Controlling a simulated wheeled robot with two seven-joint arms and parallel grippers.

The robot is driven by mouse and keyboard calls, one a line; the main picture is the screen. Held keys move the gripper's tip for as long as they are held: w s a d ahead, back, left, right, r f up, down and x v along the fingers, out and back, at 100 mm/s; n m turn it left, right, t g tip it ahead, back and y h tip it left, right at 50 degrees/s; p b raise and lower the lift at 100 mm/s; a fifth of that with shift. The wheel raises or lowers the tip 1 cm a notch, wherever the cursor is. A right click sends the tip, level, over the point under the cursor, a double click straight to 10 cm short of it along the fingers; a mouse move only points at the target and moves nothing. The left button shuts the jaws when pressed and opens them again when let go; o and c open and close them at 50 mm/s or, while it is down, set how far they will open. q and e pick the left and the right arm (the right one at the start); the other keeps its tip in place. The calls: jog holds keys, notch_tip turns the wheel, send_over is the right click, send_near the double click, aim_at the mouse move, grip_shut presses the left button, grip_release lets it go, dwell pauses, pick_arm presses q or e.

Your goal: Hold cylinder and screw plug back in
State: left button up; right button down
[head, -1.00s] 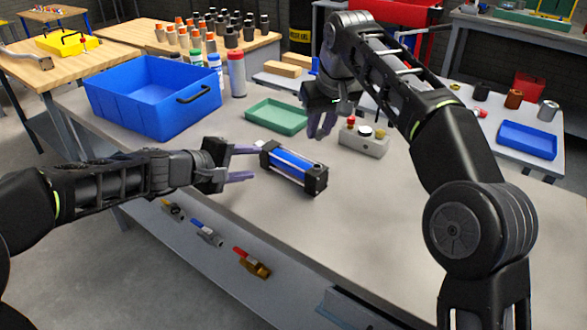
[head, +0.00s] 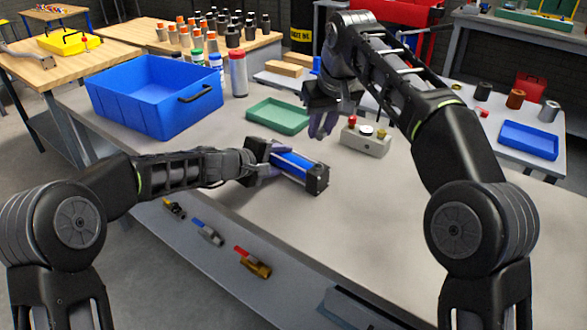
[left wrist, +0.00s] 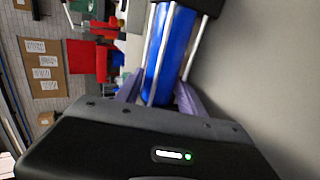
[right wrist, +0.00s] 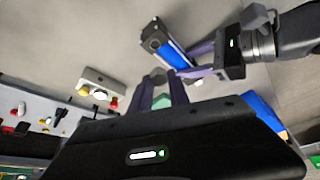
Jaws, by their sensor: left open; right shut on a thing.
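The cylinder (head: 297,166), with a blue barrel, black end blocks and metal rods, lies on the grey workbench. My left gripper (head: 268,171) is open at its near-left end, its fingers on either side of the body. In the left wrist view, the blue barrel (left wrist: 172,45) runs away between the purple fingers. My right gripper (head: 322,126) hangs above the bench behind the cylinder, apart from it. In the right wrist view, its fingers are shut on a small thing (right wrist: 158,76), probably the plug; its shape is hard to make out.
A grey block with coloured buttons (head: 365,140) stands right of my right gripper. A green tray (head: 280,116) and a blue bin (head: 155,95) sit behind and left. Several valves (head: 207,232) lie along the lower front ledge. The bench right of the cylinder is clear.

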pick_arm(q)
jog(key=shift+c, duration=0.5)
grip_shut()
dwell(0.3)
